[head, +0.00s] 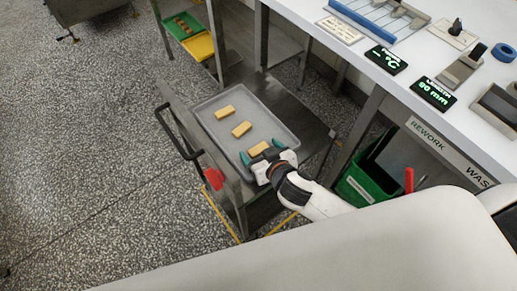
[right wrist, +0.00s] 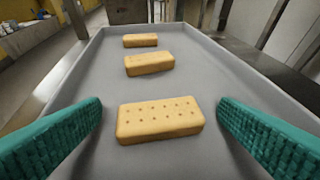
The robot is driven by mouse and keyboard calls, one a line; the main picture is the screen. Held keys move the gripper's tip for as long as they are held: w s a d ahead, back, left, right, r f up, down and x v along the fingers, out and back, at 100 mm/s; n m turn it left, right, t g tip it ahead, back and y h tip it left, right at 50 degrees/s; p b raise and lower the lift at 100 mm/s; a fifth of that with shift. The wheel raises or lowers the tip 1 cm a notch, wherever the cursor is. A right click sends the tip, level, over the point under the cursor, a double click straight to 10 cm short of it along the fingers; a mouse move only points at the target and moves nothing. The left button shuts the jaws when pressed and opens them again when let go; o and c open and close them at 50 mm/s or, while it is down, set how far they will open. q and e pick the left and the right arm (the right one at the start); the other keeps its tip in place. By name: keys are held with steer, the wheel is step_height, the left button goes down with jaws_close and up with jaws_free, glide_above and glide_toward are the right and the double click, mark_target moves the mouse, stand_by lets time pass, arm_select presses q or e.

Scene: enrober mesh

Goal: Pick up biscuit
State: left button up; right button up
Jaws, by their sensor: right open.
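Three rectangular golden biscuits lie in a row, apart from each other, on a grey tray (head: 203,104) on a metal cart. The far biscuit (head: 225,112) and the middle biscuit (head: 242,129) are clear in the head view. The near biscuit (head: 258,149) is partly beside my right gripper (head: 262,157). In the right wrist view the near biscuit (right wrist: 160,121), dotted with holes, lies between the two teal fingers, with gaps on both sides. The middle biscuit (right wrist: 149,64) and far biscuit (right wrist: 141,40) lie beyond. My right gripper is open and empty. My left gripper is not in view.
The cart's dark handle (head: 177,135) is at its left. A white worktable (head: 380,55) with displays and fixtures stands at the right, above a green bin (head: 360,187). Green and yellow trays (head: 199,47) sit behind. The speckled floor at left is largely free.

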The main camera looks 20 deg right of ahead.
steer(key=c, duration=0.8)
